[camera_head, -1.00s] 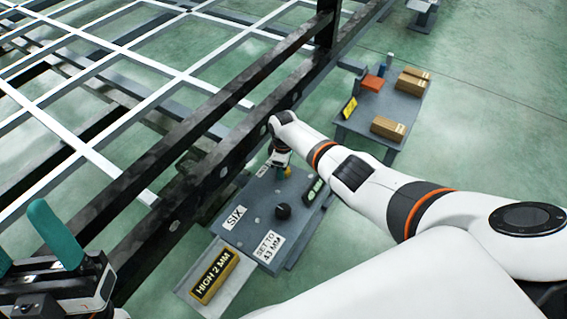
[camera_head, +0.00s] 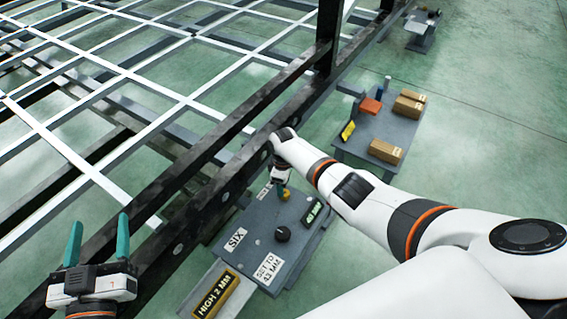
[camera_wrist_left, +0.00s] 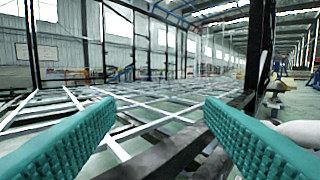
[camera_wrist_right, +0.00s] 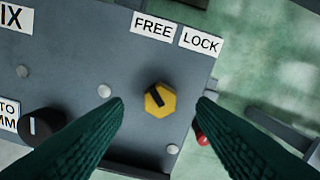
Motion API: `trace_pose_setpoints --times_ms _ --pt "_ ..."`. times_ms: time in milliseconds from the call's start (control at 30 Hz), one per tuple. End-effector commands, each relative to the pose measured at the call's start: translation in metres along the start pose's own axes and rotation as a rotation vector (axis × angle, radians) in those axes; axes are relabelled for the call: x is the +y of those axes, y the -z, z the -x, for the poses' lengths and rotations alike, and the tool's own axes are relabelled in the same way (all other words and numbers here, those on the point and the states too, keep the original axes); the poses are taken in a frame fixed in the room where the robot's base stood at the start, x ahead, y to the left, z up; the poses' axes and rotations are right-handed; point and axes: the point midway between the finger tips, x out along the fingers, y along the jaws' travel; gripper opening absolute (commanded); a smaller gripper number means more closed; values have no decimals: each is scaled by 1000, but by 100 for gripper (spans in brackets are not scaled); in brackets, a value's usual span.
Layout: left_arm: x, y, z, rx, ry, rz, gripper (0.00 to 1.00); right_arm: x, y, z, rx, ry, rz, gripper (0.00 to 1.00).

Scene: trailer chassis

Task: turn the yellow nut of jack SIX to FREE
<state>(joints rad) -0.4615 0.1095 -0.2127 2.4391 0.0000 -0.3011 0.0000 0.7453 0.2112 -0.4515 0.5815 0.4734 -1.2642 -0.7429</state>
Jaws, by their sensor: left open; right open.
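The yellow hex nut (camera_wrist_right: 160,99) sits on jack SIX's grey plate (camera_wrist_right: 95,75). Its black mark points to the upper left in the right wrist view. The FREE label (camera_wrist_right: 153,27) lies above the nut and the LOCK label (camera_wrist_right: 200,40) lies above and to its right. My right gripper (camera_wrist_right: 160,102) is open, with its green fingers on either side of the nut and apart from it in the picture. In the head view my right gripper (camera_head: 283,187) is over the jack, partly hiding the nut. My left gripper (camera_head: 99,226) is open and empty by the frame.
A black knob (camera_head: 282,234) and a SET TO 43 MM label (camera_head: 268,268) are on the jack. A HIGH 2 MM sign (camera_head: 215,294) lies at its near end. The dark chassis rail (camera_head: 215,190) runs beside it. A cart (camera_head: 372,128) with boxes stands beyond.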

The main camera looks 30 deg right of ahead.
Motion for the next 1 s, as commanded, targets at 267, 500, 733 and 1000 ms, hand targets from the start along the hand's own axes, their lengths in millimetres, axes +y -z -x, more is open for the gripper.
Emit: trace_pose_setpoints --times_ms 267,500,733,1000 --pt "9 50 18 359 -22 -6 62 2 0 16 -1 0 -1 52" --pt "16 88 52 668 -40 -5 62 4 -1 28 -1 0 -2 52" --pt "22 115 99 963 -59 0 62 5 -1 39 -1 0 -3 52" --pt "26 128 162 1300 -82 12 62 7 -1 51 -1 0 -5 52"
